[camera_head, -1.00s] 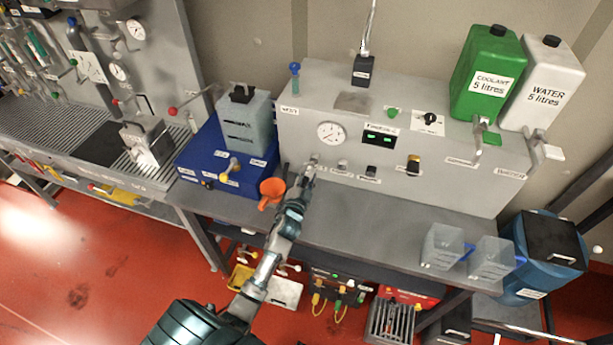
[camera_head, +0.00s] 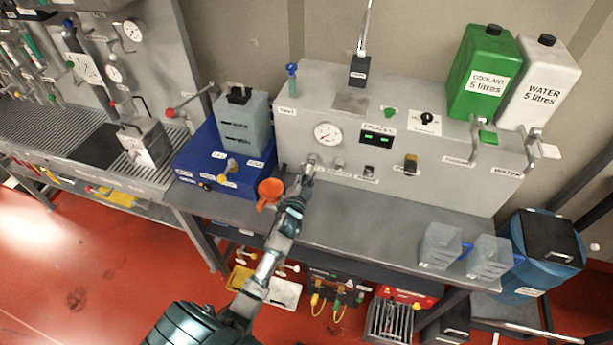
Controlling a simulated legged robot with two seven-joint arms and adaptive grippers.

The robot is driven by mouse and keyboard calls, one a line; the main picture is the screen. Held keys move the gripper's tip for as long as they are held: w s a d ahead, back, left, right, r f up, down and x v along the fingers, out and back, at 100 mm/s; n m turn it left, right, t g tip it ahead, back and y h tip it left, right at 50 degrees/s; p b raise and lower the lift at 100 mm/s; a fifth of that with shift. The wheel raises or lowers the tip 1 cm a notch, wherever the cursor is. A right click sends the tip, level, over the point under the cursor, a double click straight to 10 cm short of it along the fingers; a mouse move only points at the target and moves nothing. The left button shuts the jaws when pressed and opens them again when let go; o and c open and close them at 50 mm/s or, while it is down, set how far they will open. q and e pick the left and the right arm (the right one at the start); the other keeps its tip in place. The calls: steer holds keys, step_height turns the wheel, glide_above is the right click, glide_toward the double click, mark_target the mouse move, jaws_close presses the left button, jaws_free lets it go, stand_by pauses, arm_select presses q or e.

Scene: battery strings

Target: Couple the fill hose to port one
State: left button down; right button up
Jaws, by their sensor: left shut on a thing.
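My left gripper (camera_head: 306,178) reaches up from below to the front face of the grey bench unit (camera_head: 440,182). It is shut on a small grey fitting (camera_head: 311,162) at the leftmost of the row of ports. Whether this fitting is the fill hose's end or the port itself is too small to tell. I cannot make out a length of hose; my fingers and wrist hide part of that spot. Two more ports, a middle one (camera_head: 339,164) and a right one (camera_head: 369,172), sit to the right with small labels. My right gripper is not in view.
An orange funnel (camera_head: 270,192) is close to the left of my wrist. A blue unit with a grey tank (camera_head: 241,124) stands further left. Two clear jugs (camera_head: 440,246) stand at the bench's right end. The bench top (camera_head: 345,222) between is clear.

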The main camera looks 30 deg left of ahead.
arm_select(q)
steer(key=shift+x, duration=0.9)
steer(key=c, duration=0.7)
jaws_free()
steer(key=shift+o, duration=0.2)
steer(key=shift+s, duration=0.15)
steer(key=v, duration=1.1)
steer(key=shift+s+d, duration=0.15)
steer(key=shift+s, duration=0.2)
steer(key=shift+f, duration=0.1)
